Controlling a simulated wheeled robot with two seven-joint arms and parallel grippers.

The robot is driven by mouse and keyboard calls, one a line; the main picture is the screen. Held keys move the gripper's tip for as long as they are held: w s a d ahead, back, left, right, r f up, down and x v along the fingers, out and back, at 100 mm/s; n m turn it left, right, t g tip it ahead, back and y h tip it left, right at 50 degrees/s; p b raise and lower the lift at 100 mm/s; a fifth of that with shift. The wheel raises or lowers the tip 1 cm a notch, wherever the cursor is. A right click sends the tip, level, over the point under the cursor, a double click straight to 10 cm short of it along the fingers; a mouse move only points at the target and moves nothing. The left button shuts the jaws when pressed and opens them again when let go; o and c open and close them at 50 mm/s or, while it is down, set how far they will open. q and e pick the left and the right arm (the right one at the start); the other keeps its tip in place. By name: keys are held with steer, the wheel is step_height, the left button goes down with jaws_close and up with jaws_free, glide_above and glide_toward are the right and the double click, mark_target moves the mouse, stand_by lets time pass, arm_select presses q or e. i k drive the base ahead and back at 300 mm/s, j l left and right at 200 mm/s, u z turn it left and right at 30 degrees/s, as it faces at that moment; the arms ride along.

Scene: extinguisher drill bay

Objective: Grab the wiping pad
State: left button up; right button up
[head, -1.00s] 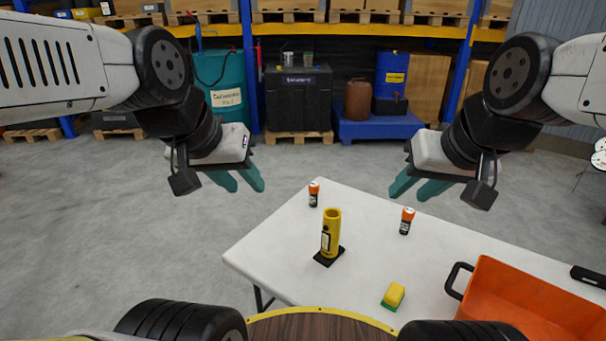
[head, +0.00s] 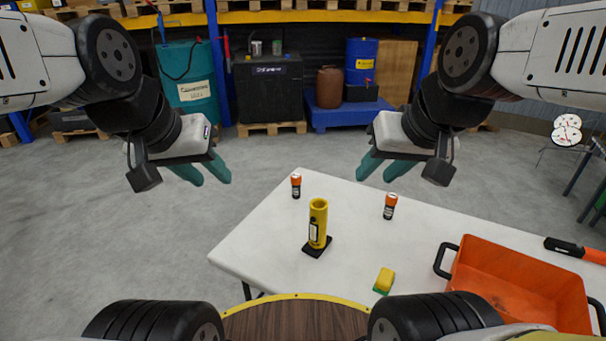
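The wiping pad (head: 384,280) is a small yellow and green block lying on the white table (head: 270,230) near its front edge, left of the orange bin. My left gripper (head: 208,174) is open and empty, in the air left of the table. My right gripper (head: 378,172) is open and empty, above the far part of the table, well beyond the pad. Nothing touches the pad.
A yellow cylinder (head: 318,222) stands on a black base at the table's middle. Two orange-topped batteries (head: 296,186) (head: 389,206) stand farther back. An orange bin (head: 520,285) with black handles fills the right side. A black and orange tool (head: 575,250) lies behind it.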

mark_target(385, 279)
steer(key=j+z, duration=0.7)
steer(key=k+j+z, duration=0.15)
steer(key=z, duration=0.2)
steer(key=j, duration=0.1)
